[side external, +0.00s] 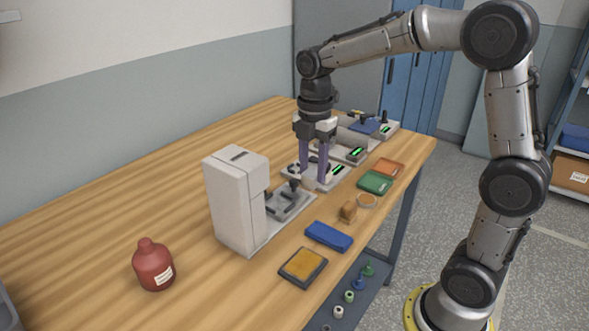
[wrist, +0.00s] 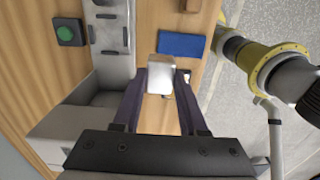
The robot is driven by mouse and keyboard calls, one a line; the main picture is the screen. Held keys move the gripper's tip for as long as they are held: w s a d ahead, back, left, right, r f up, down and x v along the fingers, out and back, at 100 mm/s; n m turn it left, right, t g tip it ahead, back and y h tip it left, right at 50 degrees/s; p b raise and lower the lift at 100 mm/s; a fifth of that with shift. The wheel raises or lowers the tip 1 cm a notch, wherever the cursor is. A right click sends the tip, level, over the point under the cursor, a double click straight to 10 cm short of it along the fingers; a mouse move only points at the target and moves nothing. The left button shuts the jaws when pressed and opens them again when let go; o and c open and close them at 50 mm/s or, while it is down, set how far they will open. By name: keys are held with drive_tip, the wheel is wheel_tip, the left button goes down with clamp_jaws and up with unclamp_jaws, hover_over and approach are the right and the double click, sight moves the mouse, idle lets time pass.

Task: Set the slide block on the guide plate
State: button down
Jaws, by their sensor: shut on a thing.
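A pale grey block, which looks like the slide block (wrist: 161,76), is between the two purple fingers of my gripper (wrist: 160,84) in the wrist view. My gripper (side external: 314,181) is shut on it and points down beside the white machine in the side view. The block's underside is hidden, and the side view shows little of it. A grey plate with dark fittings, which I take for the guide plate (side external: 296,208), lies at the foot of the machine. In the wrist view a grey slotted plate (wrist: 112,62) lies left of the block. I cannot tell whether block and plate touch.
The white machine (side external: 232,200) stands close to my gripper. A blue block (side external: 329,236), an amber-topped pad (side external: 303,267), a brown piece (side external: 348,211) and green (side external: 375,183) and orange (side external: 389,167) trays lie along the table edge. A red bottle (side external: 153,265) stands left.

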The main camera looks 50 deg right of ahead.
drive_tip(key=s+a+f, duration=0.1)
drive_tip(key=a+f, duration=0.1)
drive_tip(key=a, duration=0.1)
drive_tip(key=s+a+f, duration=0.2)
drive_tip(key=a+f, duration=0.1)
drive_tip(key=a, duration=0.1)
drive_tip(key=s+a+f, duration=0.2)
drive_tip(key=a, duration=0.1)
drive_tip(key=shift+s+a+f, duration=0.1)
drive_tip(key=shift+a+f, duration=0.05)
drive_tip(key=shift+a, duration=0.05)
drive_tip(key=shift+f, duration=1.1)
drive_tip(key=shift+f, duration=1.35)
drive_tip(key=shift+c, duration=1.8)
unclamp_jaws()
